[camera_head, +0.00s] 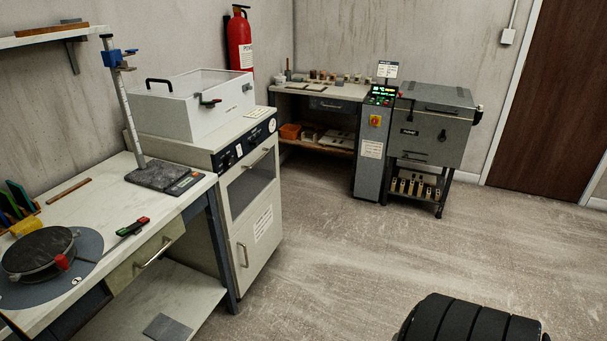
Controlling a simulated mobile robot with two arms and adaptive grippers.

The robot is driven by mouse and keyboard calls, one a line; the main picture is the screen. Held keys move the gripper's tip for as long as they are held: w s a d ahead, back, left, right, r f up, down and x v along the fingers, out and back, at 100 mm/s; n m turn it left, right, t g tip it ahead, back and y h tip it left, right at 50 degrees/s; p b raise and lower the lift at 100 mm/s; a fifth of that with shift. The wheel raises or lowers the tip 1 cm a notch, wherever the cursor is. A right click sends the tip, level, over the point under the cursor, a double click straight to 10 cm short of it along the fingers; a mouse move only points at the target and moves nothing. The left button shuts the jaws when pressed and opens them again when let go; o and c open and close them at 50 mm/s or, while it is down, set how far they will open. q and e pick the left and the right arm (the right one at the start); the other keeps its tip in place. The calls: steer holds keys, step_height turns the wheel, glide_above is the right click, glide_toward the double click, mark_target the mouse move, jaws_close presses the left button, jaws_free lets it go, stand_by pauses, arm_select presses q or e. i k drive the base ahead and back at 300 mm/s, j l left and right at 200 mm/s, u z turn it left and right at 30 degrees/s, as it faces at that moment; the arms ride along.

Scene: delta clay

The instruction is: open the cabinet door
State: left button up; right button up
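A light grey cabinet (225,158) stands at the left of centre, against the left wall. Its lower front door (258,252) looks shut and carries a white paper label (263,223). A vertical bar handle (242,255) is on the left side of this door. Above it is a dark window panel (251,185) with a slanted bar handle (258,159) near its top. Neither of my grippers is in view.
A workbench (110,215) with a drawer and a height stand (128,120) adjoins the cabinet's left side. A back bench (320,92) and grey machine (430,125) stand behind. The floor (370,240) before the cabinet is clear.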

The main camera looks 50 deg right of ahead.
mark_target(252, 247)
steer(key=z, duration=1.3)
steer(key=i+l, duration=0.1)
steer(key=i, duration=0.35)
